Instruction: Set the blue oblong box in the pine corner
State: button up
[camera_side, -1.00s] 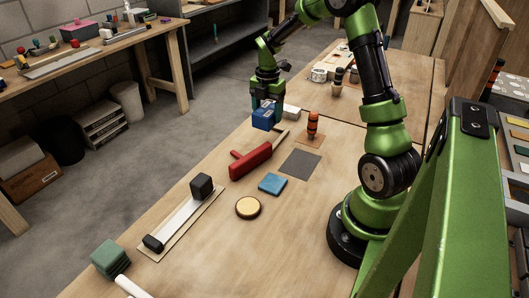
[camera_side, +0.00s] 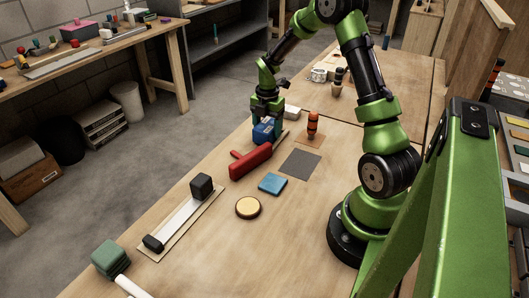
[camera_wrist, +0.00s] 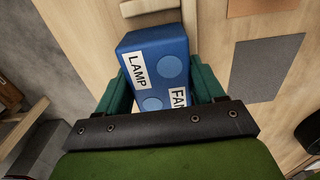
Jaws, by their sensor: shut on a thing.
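My gripper (camera_side: 265,122) is shut on the blue oblong box (camera_side: 263,133), low over the far left part of the workbench. In the wrist view, the blue box (camera_wrist: 158,65) sits between the two green fingers, with LAMP and FAN labels and round discs on it. I cannot tell whether its underside touches the bench. A pale wood strip (camera_side: 281,137) lies just right of the box, and a pale block (camera_side: 291,113) lies beyond it. These may form the pine corner; the joint between them is not clear.
A red object (camera_side: 250,161) lies close in front of the box. The bench's left edge is close to my gripper.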

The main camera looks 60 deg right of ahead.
aim_at(267, 124)
jog(key=shift+f, duration=0.45)
dwell(0.3)
jog(key=o, duration=1.4)
jog(key=shift+c, duration=0.2)
notch_tip(267, 124, up, 17)
